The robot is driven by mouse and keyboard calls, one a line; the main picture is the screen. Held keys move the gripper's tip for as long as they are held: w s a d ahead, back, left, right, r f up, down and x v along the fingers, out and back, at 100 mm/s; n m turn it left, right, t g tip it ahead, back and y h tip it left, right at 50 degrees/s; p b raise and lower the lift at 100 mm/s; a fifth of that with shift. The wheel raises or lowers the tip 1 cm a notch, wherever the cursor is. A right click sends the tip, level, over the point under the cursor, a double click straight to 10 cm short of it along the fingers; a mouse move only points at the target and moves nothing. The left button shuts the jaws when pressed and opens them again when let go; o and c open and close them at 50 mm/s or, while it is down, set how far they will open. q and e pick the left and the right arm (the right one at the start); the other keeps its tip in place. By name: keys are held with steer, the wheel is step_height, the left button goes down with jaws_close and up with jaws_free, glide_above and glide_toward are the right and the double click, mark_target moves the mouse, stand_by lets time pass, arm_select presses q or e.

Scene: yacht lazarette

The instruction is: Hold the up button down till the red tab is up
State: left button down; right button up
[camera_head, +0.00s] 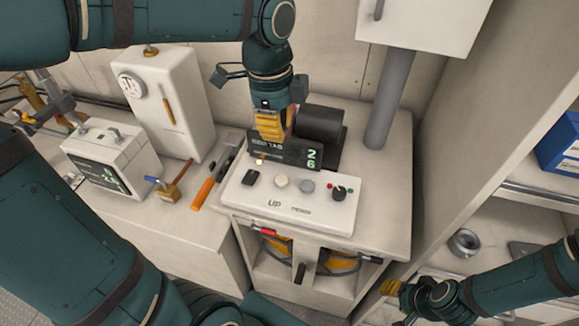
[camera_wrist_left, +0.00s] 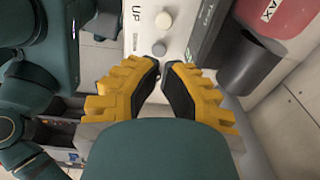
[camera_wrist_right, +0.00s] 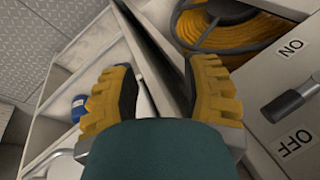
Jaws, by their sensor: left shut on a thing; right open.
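The white button also shows in the left wrist view (camera_wrist_left: 163,20). I cannot surely pick out the red tab itself. My left gripper (camera_head: 270,136) points down in front of the display, apart from the white button. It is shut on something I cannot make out. My right gripper (camera_wrist_right: 160,78) is open and empty.
A dark cylinder (camera_head: 320,122) stands behind the display, beside a grey post (camera_head: 388,100). An orange-handled tool (camera_head: 203,192) lies left of the panel. Below are coiled yellow hoses (camera_wrist_right: 240,30) and a black lever (camera_wrist_right: 292,101) between ON and OFF. Shelves stand at right.

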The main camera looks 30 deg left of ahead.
arm_select(q)
steer(key=b, duration=0.3)
glide_toward(284, 182)
steer(key=f, duration=0.8)
steer(key=shift+w+d, duration=0.1)
steer(key=shift+d, duration=0.15)
arm_select(e)
steer(key=f, duration=0.1)
steer(key=s+f, duration=0.1)
steer(key=f, duration=0.1)
steer(key=shift+s+a, duration=0.1)
steer(key=shift+s, duration=0.05)
arm_select(q)
steer(key=shift+f, duration=0.1)
